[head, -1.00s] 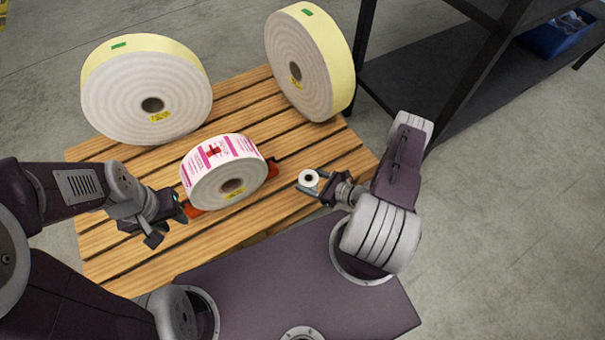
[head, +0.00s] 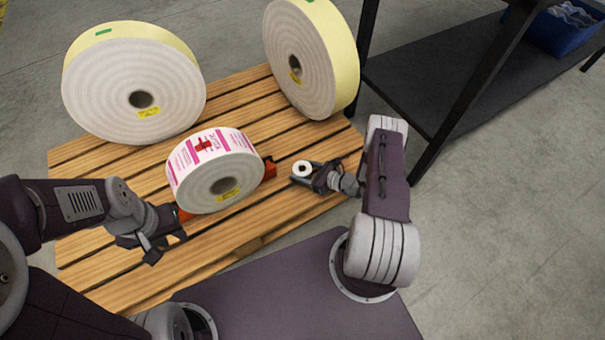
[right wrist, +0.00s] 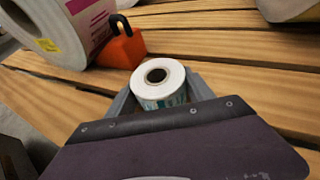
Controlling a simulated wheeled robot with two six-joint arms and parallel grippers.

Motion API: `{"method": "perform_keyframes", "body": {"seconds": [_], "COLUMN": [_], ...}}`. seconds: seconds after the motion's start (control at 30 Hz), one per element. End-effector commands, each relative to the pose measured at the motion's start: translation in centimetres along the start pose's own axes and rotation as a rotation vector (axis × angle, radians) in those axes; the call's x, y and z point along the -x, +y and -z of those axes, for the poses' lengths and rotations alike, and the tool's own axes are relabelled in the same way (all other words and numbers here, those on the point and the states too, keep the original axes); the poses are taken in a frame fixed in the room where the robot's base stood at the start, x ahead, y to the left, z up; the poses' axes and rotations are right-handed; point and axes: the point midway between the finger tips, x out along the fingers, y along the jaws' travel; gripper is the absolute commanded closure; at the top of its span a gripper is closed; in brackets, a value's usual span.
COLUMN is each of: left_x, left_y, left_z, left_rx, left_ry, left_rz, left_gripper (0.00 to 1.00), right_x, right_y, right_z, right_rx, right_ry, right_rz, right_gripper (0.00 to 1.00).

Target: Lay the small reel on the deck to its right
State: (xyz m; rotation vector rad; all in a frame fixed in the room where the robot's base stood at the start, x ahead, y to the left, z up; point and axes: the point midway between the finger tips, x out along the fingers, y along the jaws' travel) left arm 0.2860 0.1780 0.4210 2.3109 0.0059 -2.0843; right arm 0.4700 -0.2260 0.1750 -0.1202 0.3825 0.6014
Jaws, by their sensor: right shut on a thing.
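The small reel (head: 302,169) is white with a dark core hole. My right gripper (head: 303,172) is shut on it, at the right part of the slatted wooden deck (head: 245,240). In the right wrist view the small reel (right wrist: 159,83) sits upright on its flat side between the fingers, with teal print on its side. I cannot tell whether it touches the slats. My left gripper (head: 168,243) is beside the printed label reel, at its lower left, and looks empty with its fingers apart.
The printed label reel (head: 213,172) stands on edge between orange chocks; one chock (right wrist: 122,48) is close to the small reel. Two big reels, left (head: 110,95) and right (head: 310,60), stand behind. A dark shelf rack (head: 450,75) with a blue bin (head: 562,32) is at right.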

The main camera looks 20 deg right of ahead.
Motion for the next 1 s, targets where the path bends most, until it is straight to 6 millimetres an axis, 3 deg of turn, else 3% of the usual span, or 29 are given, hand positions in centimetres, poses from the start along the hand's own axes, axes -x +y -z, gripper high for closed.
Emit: {"method": "perform_keyframes", "body": {"seconds": [0.17,0.2,0.27,0.67,1.0], "left_x": [-0.2,-0.1,-0.1,0.6,4.5], "left_y": [0.0,0.0,0.0,0.0,0.1], "left_z": [0.0,0.0,0.0,0.1,0.5], "left_rx": [0.000,0.000,0.000,0.000,0.000], "left_ry": [0.001,0.001,0.001,0.001,0.001], "left_rz": [0.000,0.000,0.000,0.000,0.000], "left_gripper": [0.69,0.69,0.69,0.69,0.69], "right_x": [-0.1,-0.1,-0.1,0.5,8.0], "right_y": [0.0,0.0,0.0,-0.1,-0.2], "right_z": [0.2,0.2,0.1,-0.4,-0.7], "right_rx": [0.000,0.000,0.000,-0.002,-0.003], "right_ry": [-0.001,0.000,0.000,0.000,-0.001], "right_rz": [0.000,0.000,0.000,0.002,0.007], "right_gripper": [0.86,0.34,0.17,0.17,0.17]}}
